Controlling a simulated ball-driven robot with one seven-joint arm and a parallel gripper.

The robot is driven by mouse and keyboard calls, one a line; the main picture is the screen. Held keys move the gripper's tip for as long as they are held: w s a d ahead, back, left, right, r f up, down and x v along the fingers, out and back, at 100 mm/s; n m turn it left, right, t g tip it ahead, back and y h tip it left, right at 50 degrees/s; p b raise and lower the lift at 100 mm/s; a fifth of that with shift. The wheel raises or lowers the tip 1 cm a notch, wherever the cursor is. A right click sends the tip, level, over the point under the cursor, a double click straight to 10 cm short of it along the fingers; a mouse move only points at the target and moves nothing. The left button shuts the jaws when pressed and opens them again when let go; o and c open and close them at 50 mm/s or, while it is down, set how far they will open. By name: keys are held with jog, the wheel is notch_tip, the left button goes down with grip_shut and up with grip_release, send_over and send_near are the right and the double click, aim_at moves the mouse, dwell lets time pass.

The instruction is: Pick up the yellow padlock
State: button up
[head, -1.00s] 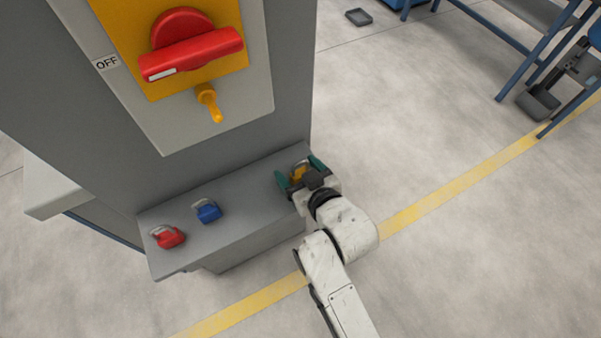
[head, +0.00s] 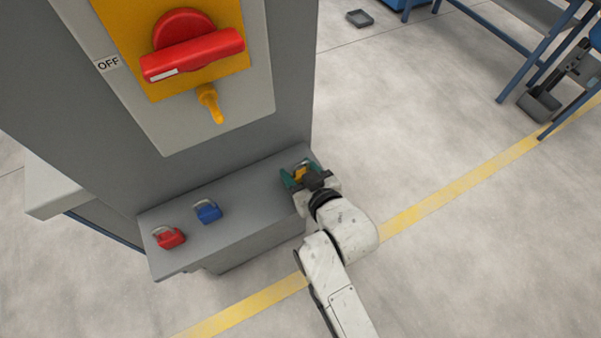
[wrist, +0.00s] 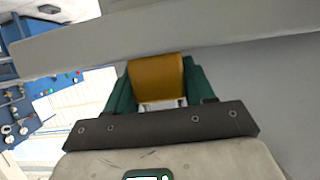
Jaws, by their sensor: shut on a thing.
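The yellow padlock (head: 300,173) is at the right end of the grey shelf (head: 240,185) in the head view, with its metal shackle toward the cabinet. My gripper (head: 299,175) is shut on it, with a green finger on each side of its body. In the wrist view the yellow padlock (wrist: 156,80) sits between the green fingers of my gripper (wrist: 158,85). Its lower part is partly hidden by the gripper. I cannot tell whether it is clear of the shelf.
A blue padlock (head: 208,211) and a red padlock (head: 169,237) lie on the shelf to the left. The grey cabinet with a red switch handle (head: 192,53) and a yellow hasp (head: 210,103) rises behind the shelf. Open floor (head: 430,130) lies to the right.

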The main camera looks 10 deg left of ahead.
aim_at(299, 170)
jog(key=shift+r, duration=0.1)
jog(key=shift+r, duration=0.4)
notch_tip(299, 170, up, 3)
jog(key=shift+f, duration=0.15)
jog(key=s+a+r, duration=0.2)
jog(key=s+r, duration=0.7)
jog(key=s, duration=0.4)
jog(key=shift+s+r, duration=0.2)
jog(key=shift+s, duration=0.2)
jog(key=shift+a, duration=0.1)
